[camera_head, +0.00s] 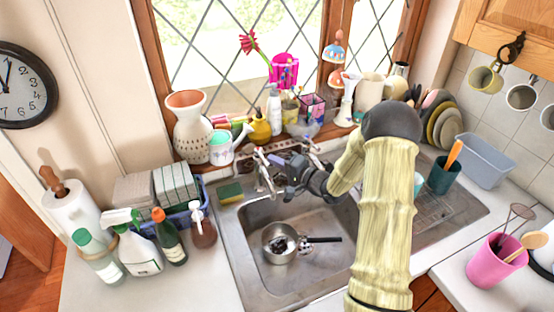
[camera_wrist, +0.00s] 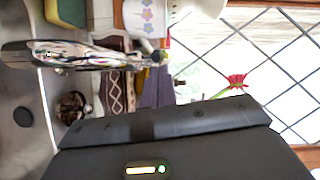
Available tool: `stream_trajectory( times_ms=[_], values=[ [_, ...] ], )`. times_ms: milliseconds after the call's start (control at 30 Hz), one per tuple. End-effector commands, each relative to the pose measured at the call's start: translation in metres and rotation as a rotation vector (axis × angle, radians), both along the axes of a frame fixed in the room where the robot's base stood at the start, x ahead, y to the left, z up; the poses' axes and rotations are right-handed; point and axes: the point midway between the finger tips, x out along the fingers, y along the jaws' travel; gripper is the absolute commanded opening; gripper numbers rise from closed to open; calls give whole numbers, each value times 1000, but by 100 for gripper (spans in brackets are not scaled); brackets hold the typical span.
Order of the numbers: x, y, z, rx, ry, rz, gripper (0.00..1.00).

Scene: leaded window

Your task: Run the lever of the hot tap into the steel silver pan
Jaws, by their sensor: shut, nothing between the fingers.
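The steel pan (camera_head: 280,243) sits in the sink basin with its black handle pointing right and something dark inside. A chrome tap (camera_head: 264,172) stands at the back left of the sink, and it also shows in the wrist view (camera_wrist: 85,55). A second tap (camera_head: 314,157) stands to its right. I cannot read which is hot. My gripper (camera_head: 283,172) is shut and empty, close to the right of the left tap; I cannot tell if it touches. In the wrist view its dark body fills the bottom, and the fingertips are not clear. No water stream is visible.
A sponge (camera_head: 230,192) lies left of the taps. Bottles (camera_head: 140,255) stand on the left counter. A dish rack with plates (camera_head: 442,122) is at right.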

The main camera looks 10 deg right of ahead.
Motion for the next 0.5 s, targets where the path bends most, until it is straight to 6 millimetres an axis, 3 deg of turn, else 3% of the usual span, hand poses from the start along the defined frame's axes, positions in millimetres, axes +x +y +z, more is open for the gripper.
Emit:
stream_trajectory(
  times_ms=[300, 500],
  values=[
    [-2, 5, -1, 3, 4, 14, 0],
    [0, -4, 2, 3, 4, 14, 0]
  ],
)
